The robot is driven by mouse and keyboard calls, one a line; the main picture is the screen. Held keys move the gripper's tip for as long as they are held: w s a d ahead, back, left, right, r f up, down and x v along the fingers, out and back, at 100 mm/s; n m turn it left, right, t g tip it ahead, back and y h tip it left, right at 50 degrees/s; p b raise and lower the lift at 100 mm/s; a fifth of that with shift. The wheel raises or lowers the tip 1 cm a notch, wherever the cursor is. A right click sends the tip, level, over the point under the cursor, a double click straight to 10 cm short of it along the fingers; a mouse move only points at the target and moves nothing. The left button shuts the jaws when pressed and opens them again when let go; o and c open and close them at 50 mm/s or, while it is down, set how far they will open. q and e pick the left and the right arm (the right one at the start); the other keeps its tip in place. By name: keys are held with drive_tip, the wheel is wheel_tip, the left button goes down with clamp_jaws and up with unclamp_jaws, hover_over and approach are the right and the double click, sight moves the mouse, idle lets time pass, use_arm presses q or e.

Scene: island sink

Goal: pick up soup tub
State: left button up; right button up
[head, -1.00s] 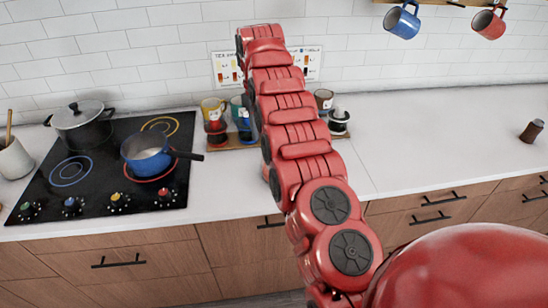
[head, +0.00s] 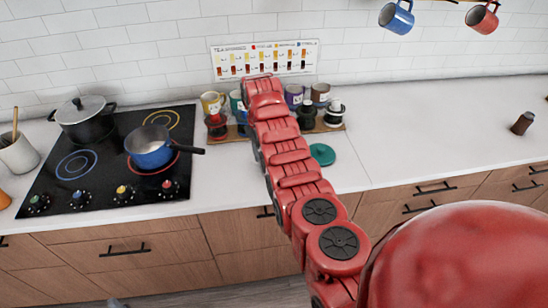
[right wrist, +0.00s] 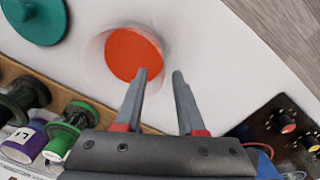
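The soup tub (right wrist: 133,54) shows in the right wrist view as a pale round tub with orange contents, standing on the white counter. My right gripper (right wrist: 161,74) is open and empty. One fingertip overlaps the tub's near right edge in the picture and the other is to the right of the tub; I cannot tell whether either touches it. In the head view my red right arm covers the tub and the gripper. A teal round lid (head: 322,154) lies on the counter right of the arm; it also shows in the right wrist view (right wrist: 33,20). My left gripper is not in view.
A wooden board with mugs (head: 320,92) and jars stands along the wall behind my arm. Left is a black stove (head: 105,180) with a lidded pot (head: 86,122) and a blue saucepan (head: 150,148). The counter at right is mostly clear.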

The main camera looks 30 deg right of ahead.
drive_tip(key=shift+f+p, duration=0.25)
drive_tip(key=shift+p, duration=0.05)
drive_tip(key=f+p, duration=0.2)
drive_tip(key=shift+s+a+f, duration=0.1)
drive_tip(key=shift+s+f, duration=0.25)
drive_tip(key=shift+s, duration=0.05)
drive_tip(key=shift+w+f, duration=0.15)
drive_tip(key=shift+f, duration=0.3)
drive_tip(key=shift+f+b, duration=0.3)
drive_tip(key=shift+f, duration=0.4)
clamp_jaws()
